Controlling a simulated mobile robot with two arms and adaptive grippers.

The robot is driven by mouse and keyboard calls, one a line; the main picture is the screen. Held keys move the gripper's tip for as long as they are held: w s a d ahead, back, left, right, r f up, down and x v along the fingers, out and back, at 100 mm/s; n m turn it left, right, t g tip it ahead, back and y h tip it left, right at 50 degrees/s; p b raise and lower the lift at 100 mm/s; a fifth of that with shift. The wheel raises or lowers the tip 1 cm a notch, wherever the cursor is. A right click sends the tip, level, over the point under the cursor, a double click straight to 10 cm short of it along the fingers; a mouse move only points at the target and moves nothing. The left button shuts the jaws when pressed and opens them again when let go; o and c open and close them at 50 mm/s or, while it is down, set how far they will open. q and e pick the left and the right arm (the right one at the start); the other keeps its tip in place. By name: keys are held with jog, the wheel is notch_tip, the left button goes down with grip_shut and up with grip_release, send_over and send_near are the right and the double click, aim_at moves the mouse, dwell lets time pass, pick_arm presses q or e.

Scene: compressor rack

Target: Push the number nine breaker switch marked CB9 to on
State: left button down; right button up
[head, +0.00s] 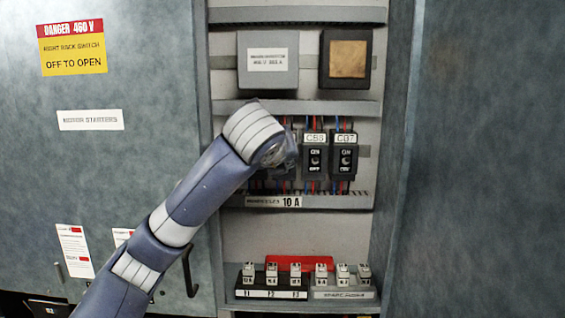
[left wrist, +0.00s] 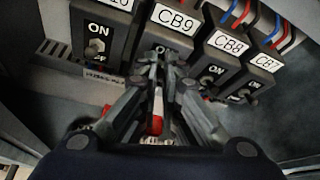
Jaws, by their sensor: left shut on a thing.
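The CB9 breaker (left wrist: 168,27) is in the middle of the left wrist view, with its white label and part of its ON mark showing. My left gripper (left wrist: 159,63) is at the front of this breaker, its fingertips together over the place of the switch. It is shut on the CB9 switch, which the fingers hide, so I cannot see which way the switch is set. In the head view my left wrist (head: 268,146) covers CB9 and the gripper. My right gripper is in neither view.
In the left wrist view a breaker whose label ends in 10 (left wrist: 97,30) is left of CB9. CB8 (left wrist: 222,62) and CB7 (left wrist: 262,66) are close on the right. In the head view terminal blocks (head: 270,284) line the lower shelf, and cabinet doors flank the opening.

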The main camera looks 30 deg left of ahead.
pick_arm(q)
jog(key=shift+a+r+g, duration=0.1)
jog(key=shift+r+g, duration=0.2)
dwell(0.4)
jog(key=c, duration=1.7)
grip_release()
jog(key=shift+w+a+f, duration=0.1)
jog(key=v, duration=1.2)
jog(key=shift+a, duration=0.2)
